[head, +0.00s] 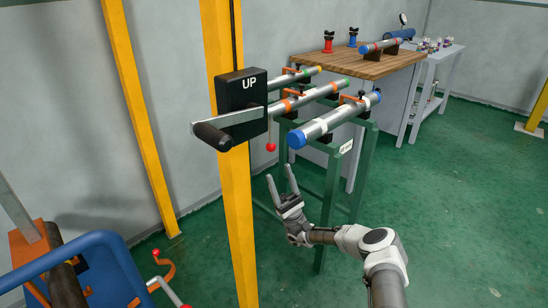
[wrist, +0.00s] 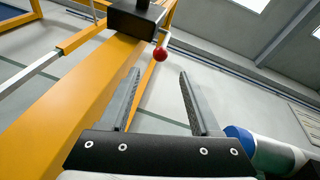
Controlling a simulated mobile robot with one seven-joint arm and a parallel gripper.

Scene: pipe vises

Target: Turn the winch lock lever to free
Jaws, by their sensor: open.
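The winch (head: 241,88) is a black box marked "UP" on a yellow post (head: 232,195), with a grey crank arm and a black crank grip (head: 212,135). Its lock lever ends in a red ball (head: 271,147), hanging down at the box's lower right. In the wrist view the red ball (wrist: 160,54) shows just beyond and between my fingertips, below the black box (wrist: 138,20). My gripper (head: 280,172) is open and empty, fingers pointing up, below the red ball and apart from it.
A blue-capped pipe (head: 330,121) lies on a green stand (head: 333,165) right of the post, close beside my gripper; its blue end (wrist: 239,138) shows at the wrist view's right. A wooden bench (head: 350,65) stands behind. Blue and orange equipment (head: 90,265) fills the lower left. Green floor at right is clear.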

